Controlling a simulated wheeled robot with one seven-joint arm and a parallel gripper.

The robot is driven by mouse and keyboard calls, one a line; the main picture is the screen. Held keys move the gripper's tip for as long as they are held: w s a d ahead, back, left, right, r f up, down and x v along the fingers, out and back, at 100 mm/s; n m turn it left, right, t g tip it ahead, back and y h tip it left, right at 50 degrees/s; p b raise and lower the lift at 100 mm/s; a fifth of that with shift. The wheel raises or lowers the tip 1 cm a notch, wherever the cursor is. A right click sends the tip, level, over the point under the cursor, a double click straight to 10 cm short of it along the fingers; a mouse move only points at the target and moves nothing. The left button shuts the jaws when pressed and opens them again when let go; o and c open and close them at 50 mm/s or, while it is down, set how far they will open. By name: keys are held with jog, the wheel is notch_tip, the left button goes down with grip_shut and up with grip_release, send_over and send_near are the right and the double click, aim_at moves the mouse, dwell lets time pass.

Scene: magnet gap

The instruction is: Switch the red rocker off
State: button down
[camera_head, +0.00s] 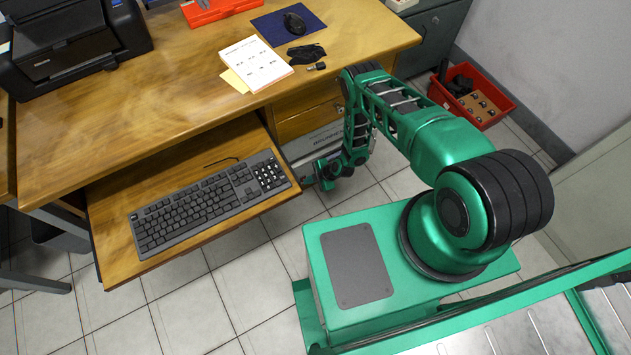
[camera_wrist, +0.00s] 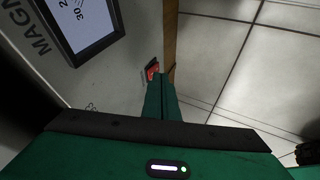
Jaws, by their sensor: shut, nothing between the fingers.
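The red rocker (camera_wrist: 152,72) shows in the wrist view as a small red switch in a dark surround near the edge of a grey panel. The tips of my gripper (camera_wrist: 159,78) are shut and empty. They lie right at the rocker in the picture and cover part of it; I cannot tell whether they touch it. Which way the rocker is tipped is not clear. The grey unit (camera_wrist: 115,72) carries large lettering and a lit display (camera_wrist: 85,20). In the head view my gripper (camera_head: 326,175) is low beside the desk, in front of the unit (camera_head: 318,142).
A wooden desk (camera_head: 190,62) has a pulled-out tray (camera_head: 110,205) with a keyboard (camera_head: 205,203) left of my arm. A wooden edge (camera_wrist: 170,40) runs close beside the rocker. A red crate (camera_head: 490,88) stands on the floor behind my arm. Tiled floor (camera_head: 235,275) is open in front.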

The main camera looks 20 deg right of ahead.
jog(key=s+f+v, duration=0.1)
jog(key=s+v, duration=0.1)
jog(key=v, duration=0.9)
jog(key=shift+s+d+r, duration=0.2)
jog(key=shift+s+r, duration=0.1)
jog(key=shift+s, duration=0.1)
jog(key=shift+s+d+f, duration=0.15)
jog(key=shift+s+f, duration=0.05)
jog(key=shift+f, duration=0.45)
